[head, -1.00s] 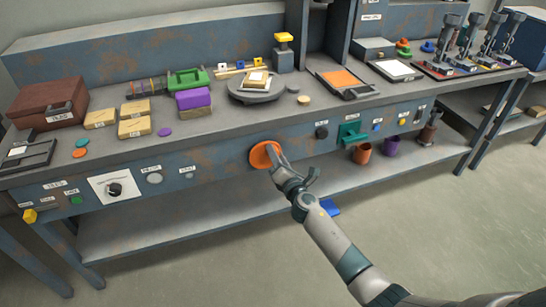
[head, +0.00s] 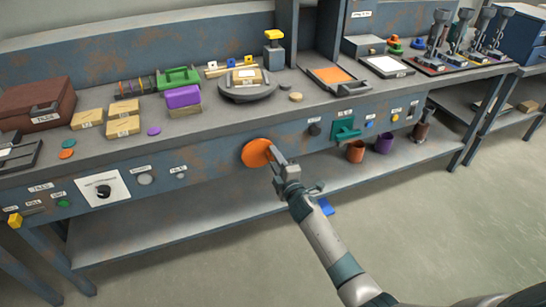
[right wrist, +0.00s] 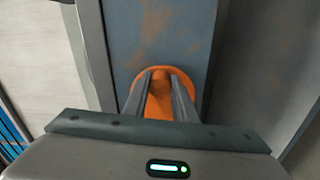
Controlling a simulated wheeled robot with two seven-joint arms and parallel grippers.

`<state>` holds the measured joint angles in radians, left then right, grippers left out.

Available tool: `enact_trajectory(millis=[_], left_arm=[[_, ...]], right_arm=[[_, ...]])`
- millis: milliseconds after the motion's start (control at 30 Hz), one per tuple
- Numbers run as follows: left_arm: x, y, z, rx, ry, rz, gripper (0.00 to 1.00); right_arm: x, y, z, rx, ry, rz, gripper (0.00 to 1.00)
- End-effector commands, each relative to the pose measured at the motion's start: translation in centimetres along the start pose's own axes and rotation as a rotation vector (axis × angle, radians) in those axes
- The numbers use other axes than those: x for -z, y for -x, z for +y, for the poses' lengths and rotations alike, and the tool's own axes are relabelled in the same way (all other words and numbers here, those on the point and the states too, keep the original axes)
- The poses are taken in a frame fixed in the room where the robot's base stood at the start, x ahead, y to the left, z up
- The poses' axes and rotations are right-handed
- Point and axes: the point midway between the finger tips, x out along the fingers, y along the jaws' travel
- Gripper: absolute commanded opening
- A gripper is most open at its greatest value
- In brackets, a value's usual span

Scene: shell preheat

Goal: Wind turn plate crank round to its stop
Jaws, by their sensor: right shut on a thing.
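The turn plate crank (head: 254,153) is an orange disc on the blue-grey front panel of the bench, near the middle of the head view. In the right wrist view the orange crank (right wrist: 160,102) shows between and around the fingers. My right gripper (head: 271,152) reaches it from the front and is shut on the crank's handle, which the fingers partly hide. The fingers also show in the right wrist view (right wrist: 160,76). The turn plate (head: 249,94) is a round grey plate on the bench above, with a labelled tan block (head: 246,77) on it. My left gripper is not in view.

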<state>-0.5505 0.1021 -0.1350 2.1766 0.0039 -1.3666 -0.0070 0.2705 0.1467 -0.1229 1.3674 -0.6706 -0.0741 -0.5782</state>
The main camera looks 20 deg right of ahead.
Motion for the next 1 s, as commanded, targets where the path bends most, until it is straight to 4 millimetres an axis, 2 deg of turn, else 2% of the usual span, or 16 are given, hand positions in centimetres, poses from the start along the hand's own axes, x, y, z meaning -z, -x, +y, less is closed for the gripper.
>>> enact_trajectory(millis=[300,733,767,800,833,1000], left_arm=[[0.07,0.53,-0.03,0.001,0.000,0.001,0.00],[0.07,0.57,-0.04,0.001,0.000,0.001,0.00],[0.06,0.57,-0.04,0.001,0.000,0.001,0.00],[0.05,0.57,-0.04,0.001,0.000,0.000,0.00],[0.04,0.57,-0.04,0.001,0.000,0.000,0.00],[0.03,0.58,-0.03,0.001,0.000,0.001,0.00]], right_arm=[[-0.12,0.07,-0.72,0.004,-0.117,-0.001,0.02],[-0.13,0.08,-0.80,0.004,-0.129,-0.001,0.02],[-0.13,0.08,-0.81,0.004,-0.129,-0.001,0.29],[-0.12,0.08,-0.80,0.004,-0.129,-0.001,0.38],[-0.12,0.07,-0.78,0.004,-0.129,-0.001,0.43],[-0.10,0.04,-0.68,0.003,-0.128,-0.001,0.43]])
